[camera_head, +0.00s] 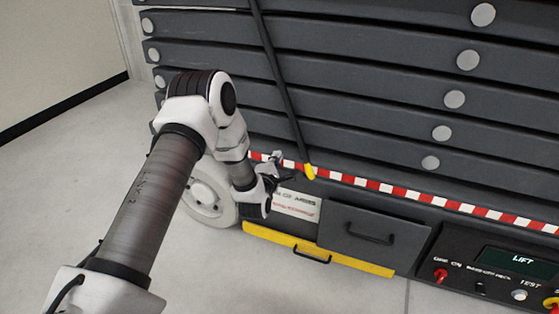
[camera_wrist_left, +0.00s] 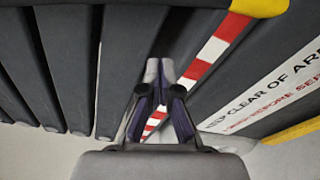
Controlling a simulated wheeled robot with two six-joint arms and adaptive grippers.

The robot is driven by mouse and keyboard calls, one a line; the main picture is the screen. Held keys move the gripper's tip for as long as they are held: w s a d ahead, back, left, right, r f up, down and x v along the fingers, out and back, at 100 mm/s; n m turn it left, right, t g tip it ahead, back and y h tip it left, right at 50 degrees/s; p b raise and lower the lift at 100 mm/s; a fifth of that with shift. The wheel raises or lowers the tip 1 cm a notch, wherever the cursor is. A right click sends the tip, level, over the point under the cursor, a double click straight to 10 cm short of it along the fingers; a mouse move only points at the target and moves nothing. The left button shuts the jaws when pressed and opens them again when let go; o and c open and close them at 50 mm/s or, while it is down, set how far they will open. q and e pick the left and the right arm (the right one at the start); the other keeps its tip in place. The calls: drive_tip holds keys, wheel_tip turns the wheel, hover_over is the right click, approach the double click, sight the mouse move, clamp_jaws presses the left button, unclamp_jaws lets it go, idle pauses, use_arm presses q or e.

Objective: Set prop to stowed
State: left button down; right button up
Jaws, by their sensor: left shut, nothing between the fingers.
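The prop (camera_head: 281,84) is a dark bar that slants down across the front of the stacked grey beams and ends in a yellow tip (camera_head: 309,172). In the left wrist view a yellow end (camera_wrist_left: 262,5) shows at the top edge, right of the fingers. My left gripper (camera_head: 278,166) is just left of the yellow tip, near the red-and-white stripe, and appears apart from it. In the left wrist view its fingertips (camera_wrist_left: 160,72) are together with nothing between them. The prop's upper end is cut off by the frame. My right gripper is not in view.
A red-and-white striped edge (camera_head: 395,190) runs along the lower beam. Below it are a warning label (camera_head: 297,206), a grey drawer (camera_head: 365,238) with a handle, a yellow panel (camera_head: 345,262) and a control panel (camera_head: 495,270) marked LIFT. The floor at left is clear.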

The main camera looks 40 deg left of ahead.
sight(286, 142)
use_arm(q)
drive_tip(key=b+x, duration=0.2)
drive_tip(key=x, duration=0.5)
drive_tip(key=shift+w+d, duration=0.15)
drive_tip(key=shift+w, duration=0.05)
drive_tip(key=d, duration=0.1)
drive_tip(key=d+r, duration=0.1)
drive_tip(key=shift+d, duration=0.4)
drive_tip(key=shift+s+d+r, duration=0.1)
drive_tip(key=shift+d+r, duration=0.05)
drive_tip(key=shift+d, duration=0.2)
